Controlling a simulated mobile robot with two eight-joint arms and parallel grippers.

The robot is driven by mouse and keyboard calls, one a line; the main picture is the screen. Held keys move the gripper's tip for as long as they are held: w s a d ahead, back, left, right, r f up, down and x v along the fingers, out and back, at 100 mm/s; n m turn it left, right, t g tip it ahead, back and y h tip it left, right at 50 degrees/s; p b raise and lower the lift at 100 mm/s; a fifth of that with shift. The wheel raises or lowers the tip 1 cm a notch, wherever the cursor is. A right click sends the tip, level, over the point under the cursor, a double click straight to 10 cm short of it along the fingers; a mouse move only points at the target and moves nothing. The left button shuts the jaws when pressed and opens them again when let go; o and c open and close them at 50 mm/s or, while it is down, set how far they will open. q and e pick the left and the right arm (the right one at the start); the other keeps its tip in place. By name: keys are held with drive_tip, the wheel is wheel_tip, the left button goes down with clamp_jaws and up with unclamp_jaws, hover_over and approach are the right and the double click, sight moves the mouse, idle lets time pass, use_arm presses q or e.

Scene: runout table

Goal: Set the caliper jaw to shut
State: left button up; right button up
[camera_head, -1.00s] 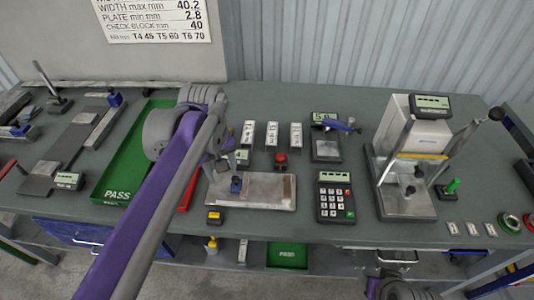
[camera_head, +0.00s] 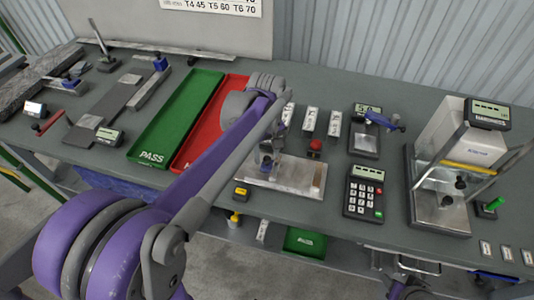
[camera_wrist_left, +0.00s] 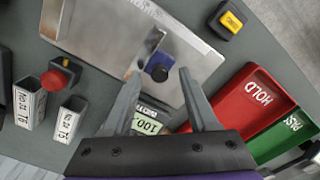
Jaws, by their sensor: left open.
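The flat metal plate fixture (camera_head: 305,178) lies at mid-table, and I take it to be the caliper. My right gripper is not in view.
A red HOLD tray (camera_head: 212,125) and a green PASS tray (camera_head: 175,122) lie left of the plate. A yellow-topped box (camera_head: 241,194) sits in front. A red button (camera_head: 315,146), labelled blocks (camera_head: 310,121) and a keypad (camera_head: 363,197) are close by.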

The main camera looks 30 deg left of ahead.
use_arm(q)
drive_tip(key=shift+f, duration=0.2)
clamp_jaws()
drive_tip(key=shift+d, duration=0.1)
idle(1.3)
